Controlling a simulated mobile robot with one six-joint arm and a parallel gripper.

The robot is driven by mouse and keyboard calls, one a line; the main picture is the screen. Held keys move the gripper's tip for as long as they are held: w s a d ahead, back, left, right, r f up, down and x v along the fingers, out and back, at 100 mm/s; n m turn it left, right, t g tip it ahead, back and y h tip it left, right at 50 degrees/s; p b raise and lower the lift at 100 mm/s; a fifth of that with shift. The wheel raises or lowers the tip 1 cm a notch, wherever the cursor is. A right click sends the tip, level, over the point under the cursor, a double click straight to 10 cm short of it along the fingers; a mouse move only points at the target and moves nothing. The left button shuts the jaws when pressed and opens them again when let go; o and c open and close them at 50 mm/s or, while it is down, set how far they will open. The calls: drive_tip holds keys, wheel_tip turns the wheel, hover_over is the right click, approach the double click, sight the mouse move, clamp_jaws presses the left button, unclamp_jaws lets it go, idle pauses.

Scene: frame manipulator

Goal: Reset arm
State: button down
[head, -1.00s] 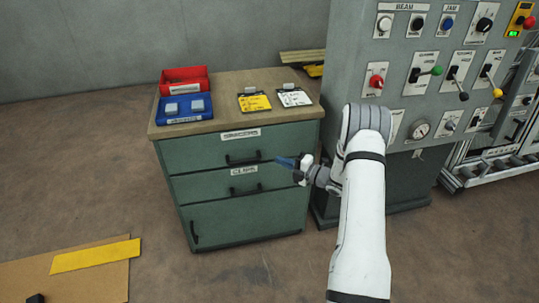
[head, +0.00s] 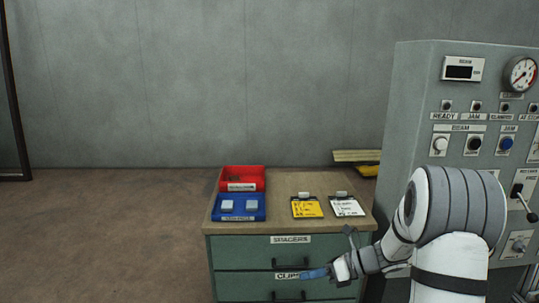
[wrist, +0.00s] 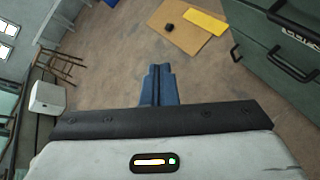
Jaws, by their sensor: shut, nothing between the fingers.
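My gripper (head: 314,273) is in front of the green drawer cabinet (head: 243,254), near its lower drawer handle in the head view. In the wrist view my gripper's blue fingers (wrist: 159,70) are together with nothing between them. The wrist view shows open floor beyond the fingertips and part of the cabinet (wrist: 262,60) at the upper right. My white and grey arm comes in from the lower right of the head view.
On the cabinet top are a red bin (head: 243,186), a blue tray (head: 252,216) with two pale blocks, and two clipboards (head: 307,208). A grey control panel (head: 412,120) stands at right. A brown board (wrist: 177,45) lies on the floor.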

drive_tip(key=s+d+r+n+h+p, duration=0.2)
drive_tip(key=s+r+n+h, duration=0.4)
drive_tip(key=s+n, duration=0.6)
drive_tip(key=s+d+r+n+h+p, duration=0.2)
drive_tip(key=s+r+n+h+p, duration=0.2)
drive_tip(key=s+r+n, duration=0.5)
drive_tip(key=shift+s+n+h, duration=1.3)
drive_tip(key=shift+s+n, duration=0.05)
drive_tip(key=shift+n, duration=1.65)
